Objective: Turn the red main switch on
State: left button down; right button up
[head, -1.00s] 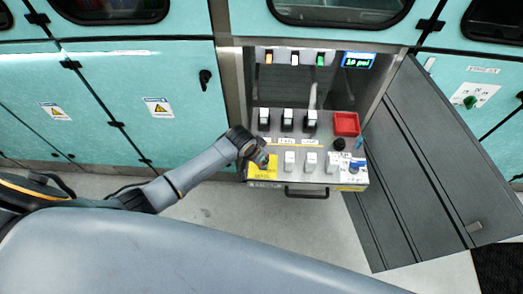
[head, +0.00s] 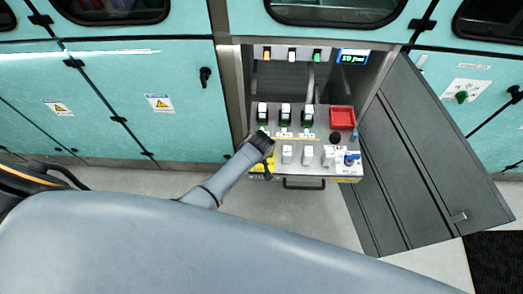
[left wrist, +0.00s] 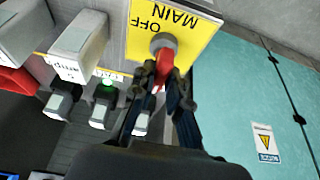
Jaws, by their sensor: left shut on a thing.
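The red main switch (left wrist: 164,60) is a red lever on a grey round hub, on a yellow plate (left wrist: 192,38) marked MAIN and OFF. In the left wrist view the lever extends from the hub away from the OFF word. My left gripper (left wrist: 160,85) is shut on the lever, one dark finger on each side. In the head view my left gripper (head: 268,170) is at the panel's front left corner, and its arm hides the switch. A strip of the yellow plate (head: 258,177) shows beside it. My right gripper is in neither view.
The drawer panel (head: 309,137) carries black modules (head: 286,113) with green lights, white switches (head: 307,155), a red tray (head: 343,118) and a blue knob (head: 350,158). A lit display (head: 353,57) is above. A grey open door (head: 420,150) stands right; floor in front is clear.

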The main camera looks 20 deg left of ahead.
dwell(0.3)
pick_arm(q)
jog(key=c, duration=1.3)
grip_release()
jog(key=shift+r, duration=0.1)
jog(key=v, duration=1.2)
jog(key=shift+d, duration=0.1)
